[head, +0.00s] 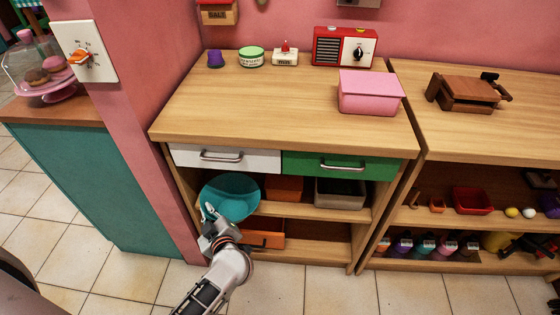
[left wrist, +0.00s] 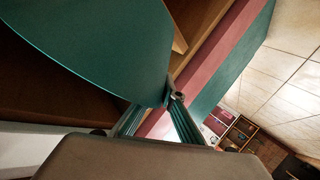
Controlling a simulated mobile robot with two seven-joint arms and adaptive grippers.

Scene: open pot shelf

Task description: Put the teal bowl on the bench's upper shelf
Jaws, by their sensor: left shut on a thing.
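The teal bowl (head: 232,192) is at the left end of the bench's open front, below the white drawer. My left gripper (head: 211,216) is shut on the bowl's near left rim. In the left wrist view the bowl (left wrist: 100,42) fills the upper left, with its edge at the fingertips (left wrist: 172,98). The bench's upper shelf (head: 300,211) shows to the right of the bowl. The bowl hides the shelf's left end, so I cannot tell whether it touches the board. My right gripper is not in view.
An orange-brown box (head: 284,187) and a grey bin (head: 340,192) stand on the upper shelf, right of the bowl. An orange box (head: 262,239) is on the lower shelf. The pink wall post (head: 150,140) borders the bench's left side. A green drawer (head: 338,165) is above.

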